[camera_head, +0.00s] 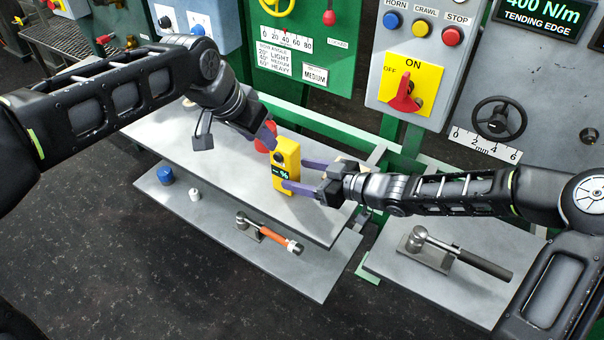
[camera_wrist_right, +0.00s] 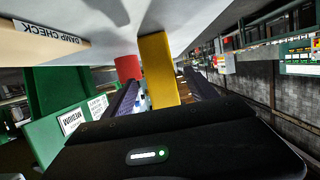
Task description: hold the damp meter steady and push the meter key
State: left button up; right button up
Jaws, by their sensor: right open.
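The yellow damp meter (camera_head: 288,160) stands upright on the upper grey shelf, its dark display showing a % sign. A dark round spot, perhaps the meter key (camera_head: 278,158), is on its face above the display. My right gripper (camera_head: 294,174) is open, its purple fingers reaching in from the right around the meter. In the right wrist view the meter (camera_wrist_right: 158,70) shows as a yellow bar between the fingers, with no clear grip on it. My left gripper (camera_head: 270,132) is just above and left of the meter; its finger opening is hidden.
A red cylinder (camera_head: 264,144) stands just behind the meter. Control panels stand behind.

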aim_at(277, 169)
jog(key=shift+a, duration=0.15)
jog(key=shift+x, duration=3.85)
jog(key=shift+c, duration=0.3)
grip_shut()
pick_arm(q)
grip_shut()
